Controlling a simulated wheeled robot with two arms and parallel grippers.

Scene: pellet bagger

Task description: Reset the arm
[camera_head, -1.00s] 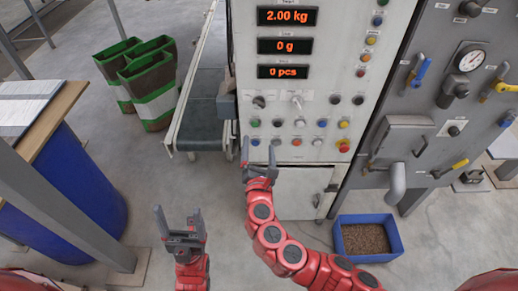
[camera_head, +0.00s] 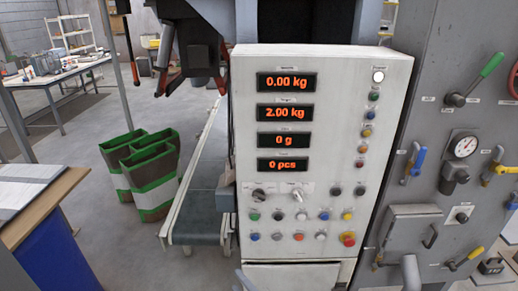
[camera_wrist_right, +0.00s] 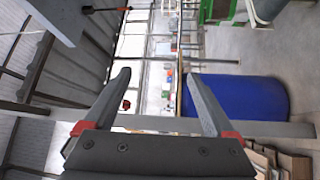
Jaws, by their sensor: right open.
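My right gripper barely shows in the head view, with only a grey fingertip (camera_head: 243,281) at the bottom edge, in front of the control panel's foot. In the right wrist view the right gripper (camera_wrist_right: 158,76) has its two grey fingers wide apart with nothing between them. My left gripper is not in either current view. The white control panel (camera_head: 385,160) fills the middle of the head view, with lit orange readouts (camera_head: 285,112), knobs and coloured buttons.
Left of the panel runs a conveyor (camera_head: 200,232). Green-and-brown sacks (camera_head: 150,185) stand on the floor beyond it. A wooden-topped table (camera_head: 40,200) is at the left edge. A grey cabinet with valves and a gauge (camera_head: 465,146) stands at right. A blue barrel (camera_wrist_right: 255,97) shows in the wrist view.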

